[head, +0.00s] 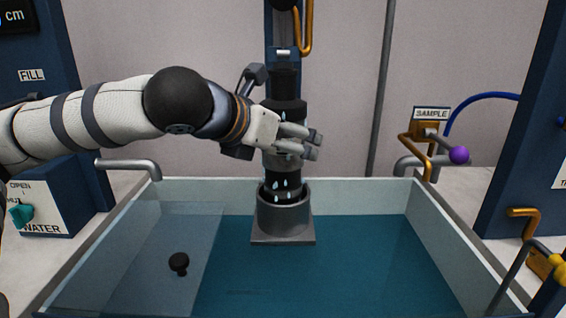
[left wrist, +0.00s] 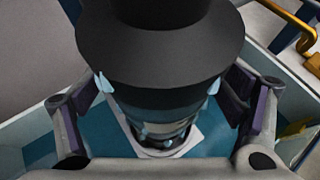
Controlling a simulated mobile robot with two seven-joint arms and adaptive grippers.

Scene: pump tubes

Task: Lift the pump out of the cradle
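The pump (head: 284,111) is an upright dark cylinder with a grey middle section and pale water drops on it. Its lower end is inside the grey round cradle (head: 284,222), which has a square base in the tank. My left gripper (head: 314,145) reaches in from the left at the pump's grey section. In the left wrist view, the pump's wide black collar (left wrist: 160,50) fills the upper middle, with a finger on each side of the body below. The collar partly hides the pads, so firm contact is unclear. My right gripper is not in view.
The tank (head: 455,230) holds blue-green water. A clear panel with a small black knob (head: 179,262) is at left. A grey spout (head: 130,163) overhangs the left wall. The sample tap with purple ball (head: 459,155) stands at right. A dark column rises behind the pump.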

